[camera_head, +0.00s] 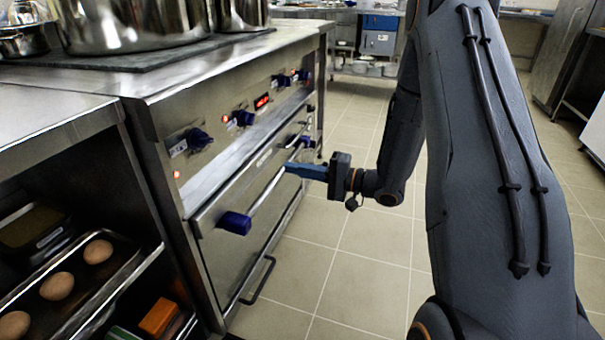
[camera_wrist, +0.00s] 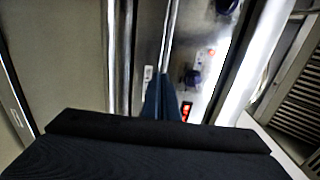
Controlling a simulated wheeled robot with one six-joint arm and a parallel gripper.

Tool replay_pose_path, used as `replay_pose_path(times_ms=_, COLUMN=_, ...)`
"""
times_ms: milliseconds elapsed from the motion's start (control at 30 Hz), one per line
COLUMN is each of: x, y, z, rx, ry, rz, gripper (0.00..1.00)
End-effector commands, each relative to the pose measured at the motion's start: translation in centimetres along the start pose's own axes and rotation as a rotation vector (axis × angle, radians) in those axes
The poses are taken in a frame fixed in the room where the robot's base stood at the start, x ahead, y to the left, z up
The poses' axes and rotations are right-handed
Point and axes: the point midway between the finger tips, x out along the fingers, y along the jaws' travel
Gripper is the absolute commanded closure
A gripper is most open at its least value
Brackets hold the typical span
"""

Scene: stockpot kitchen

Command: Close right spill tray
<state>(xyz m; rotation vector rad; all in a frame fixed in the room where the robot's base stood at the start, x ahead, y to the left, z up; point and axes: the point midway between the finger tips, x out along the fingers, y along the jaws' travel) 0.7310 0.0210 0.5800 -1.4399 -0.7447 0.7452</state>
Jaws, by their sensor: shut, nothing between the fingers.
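The steel range front (camera_head: 250,150) stands left of my arm, with a narrow steel ledge or tray front running between the knob panel and the oven door. I cannot tell for sure which part is the right spill tray, or whether it sticks out. My gripper (camera_head: 291,167) is shut and empty, its blue fingers pointing left at the range front, near the top of the oven door and its bar handle (camera_head: 268,192). In the wrist view, the shut fingers (camera_wrist: 161,92) point at a steel edge beside the knob panel (camera_wrist: 203,70). Contact cannot be made out.
Large steel pots (camera_head: 135,25) stand on the range top. A black-handled lower front (camera_head: 262,280) is below the oven door. The tiled floor (camera_head: 365,265) right of the range is clear around my arm.

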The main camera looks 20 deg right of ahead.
Motion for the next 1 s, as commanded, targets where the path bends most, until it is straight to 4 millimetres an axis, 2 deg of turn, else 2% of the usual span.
replay_pose_path(times_ms=100, x=2.6, y=0.2, z=0.1, rx=-0.002, ry=-0.005, rz=-0.001, gripper=1.00)
replay_pose_path(times_ms=300, x=6.2, y=0.2, z=0.1, rx=-0.002, ry=-0.004, rz=-0.001, gripper=1.00)
replay_pose_path(times_ms=500, x=8.5, y=0.2, z=0.0, rx=0.000, ry=-0.002, rz=0.000, gripper=1.00)
replay_pose_path(times_ms=700, x=9.2, y=0.0, z=0.0, rx=0.000, ry=0.000, rz=0.000, gripper=1.00)
replay_pose_path(times_ms=1000, x=9.3, y=0.0, z=0.0, rx=0.000, ry=0.000, rz=0.000, gripper=1.00)
